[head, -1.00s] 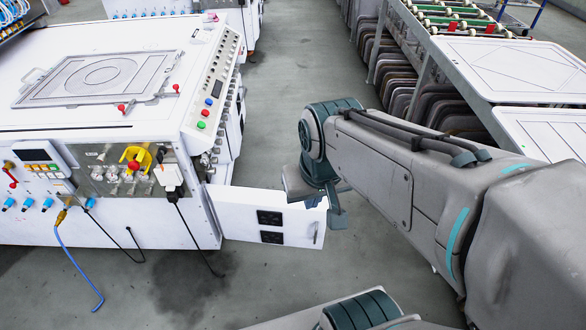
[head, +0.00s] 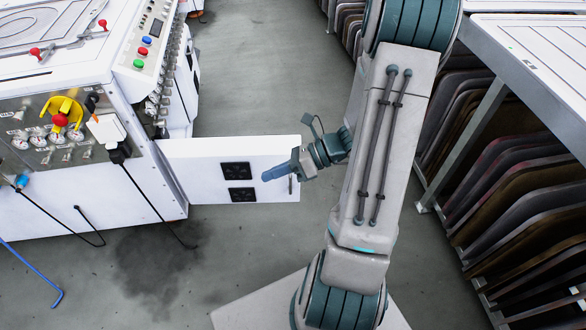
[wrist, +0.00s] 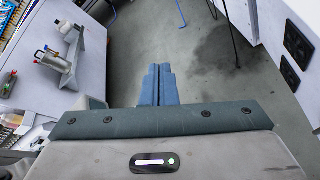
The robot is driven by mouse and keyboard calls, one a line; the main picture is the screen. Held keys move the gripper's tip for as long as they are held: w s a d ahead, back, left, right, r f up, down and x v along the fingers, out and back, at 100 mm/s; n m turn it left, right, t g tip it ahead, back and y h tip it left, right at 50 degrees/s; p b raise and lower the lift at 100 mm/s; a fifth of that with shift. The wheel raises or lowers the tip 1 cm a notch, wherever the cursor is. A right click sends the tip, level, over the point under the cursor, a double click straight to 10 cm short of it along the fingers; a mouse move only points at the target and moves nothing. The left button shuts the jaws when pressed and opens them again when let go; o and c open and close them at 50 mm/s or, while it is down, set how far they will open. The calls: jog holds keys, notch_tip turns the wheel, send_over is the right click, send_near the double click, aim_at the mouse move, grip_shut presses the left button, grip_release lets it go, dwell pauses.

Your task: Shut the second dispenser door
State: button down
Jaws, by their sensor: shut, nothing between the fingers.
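A white door (head: 215,190) stands swung open from the right corner of the white machine (head: 60,205) in the head view. It has two black panels (head: 236,171) and a small upright handle near its free end. My gripper (head: 268,175) has its blue fingers closed together, overlapping the door near the handle in the head view. In the wrist view the fingers (wrist: 157,72) point over bare floor, and the door (wrist: 268,45) with its black panels is at the right, apart from them. The door's number is not readable.
A rack of dark trays (head: 520,190) stands on the right. A black cable (head: 155,205) hangs from the machine to the floor near the door. In the wrist view, a white surface with a bracket and small bottles (wrist: 55,58) is at the left. Grey floor lies between.

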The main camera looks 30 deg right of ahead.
jog(key=w+d+f+m+t+b, duration=0.3)
jog(key=d+f+m+t+b, duration=0.3)
jog(key=f+m, duration=0.5)
jog(key=m+t+h+b, duration=0.6)
jog(key=m+t+h, duration=0.1)
jog(key=m, duration=0.4)
send_near(286, 156)
jog(key=w+a, duration=0.1)
jog(key=a, duration=0.3)
jog(key=w, duration=0.1)
jog(key=w+d, duration=0.1)
jog(key=w+b, duration=0.1)
jog(key=shift+w+d+f, duration=0.15)
jog(key=shift+w+d, duration=0.35)
jog(key=shift+w, duration=0.25)
